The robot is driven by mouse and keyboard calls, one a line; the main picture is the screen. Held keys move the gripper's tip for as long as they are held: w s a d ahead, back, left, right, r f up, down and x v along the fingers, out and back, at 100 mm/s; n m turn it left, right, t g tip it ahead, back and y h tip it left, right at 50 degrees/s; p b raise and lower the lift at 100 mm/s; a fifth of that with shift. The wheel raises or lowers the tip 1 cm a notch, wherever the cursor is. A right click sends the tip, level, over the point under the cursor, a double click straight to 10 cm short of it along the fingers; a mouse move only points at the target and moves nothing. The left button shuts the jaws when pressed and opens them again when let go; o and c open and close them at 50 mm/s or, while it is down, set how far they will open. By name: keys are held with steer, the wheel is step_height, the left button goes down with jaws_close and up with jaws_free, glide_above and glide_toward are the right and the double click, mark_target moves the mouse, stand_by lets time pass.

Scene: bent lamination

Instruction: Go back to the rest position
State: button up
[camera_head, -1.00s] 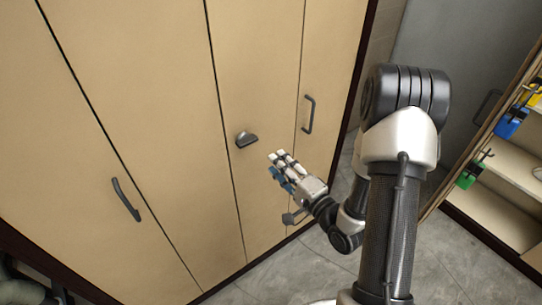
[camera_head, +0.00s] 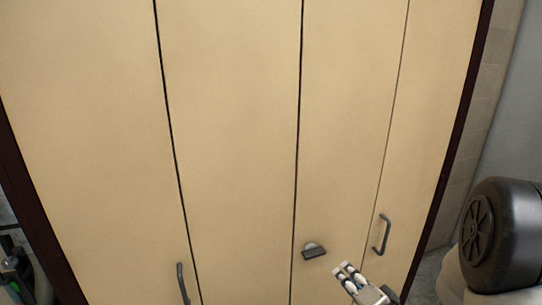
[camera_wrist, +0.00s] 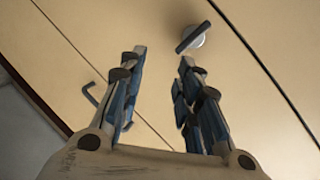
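My gripper (camera_head: 347,273) shows at the bottom of the head view, in front of the tan cabinet doors (camera_head: 235,120). In the wrist view my gripper (camera_wrist: 160,75) has its two blue-padded fingers apart, with nothing between them. A dark latch knob on a round silver base (camera_head: 313,251) is on a cabinet door, up and left of my gripper in the head view. The same knob (camera_wrist: 194,38) is beyond the fingertips in the wrist view, with a visible gap. All the cabinet doors appear closed.
A dark bar handle (camera_head: 381,234) is on the right door, close to my gripper. Another handle (camera_head: 182,283) is at the lower left. The cabinet has a dark frame edge at each side. A tiled wall (camera_head: 478,120) and grey floor lie to the right.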

steer(key=s+a+r+n+g+h, duration=0.1)
steer(key=s+r+n+g+h, duration=0.45)
steer(key=s+r, duration=0.75)
steer(key=s+a+n+g+y, duration=0.1)
steer(key=s+a+n+g, duration=0.1)
steer(key=s, duration=0.5)
steer(key=s+a+f+n+g+y, duration=0.1)
steer(key=s+a+n, duration=0.1)
steer(key=s, duration=0.5)
steer(key=shift+s+a+g, duration=0.3)
steer(key=shift+a+g, duration=0.05)
steer(key=shift+a, duration=0.45)
steer(key=shift+y, duration=0.25)
steer(key=shift+c, duration=0.3)
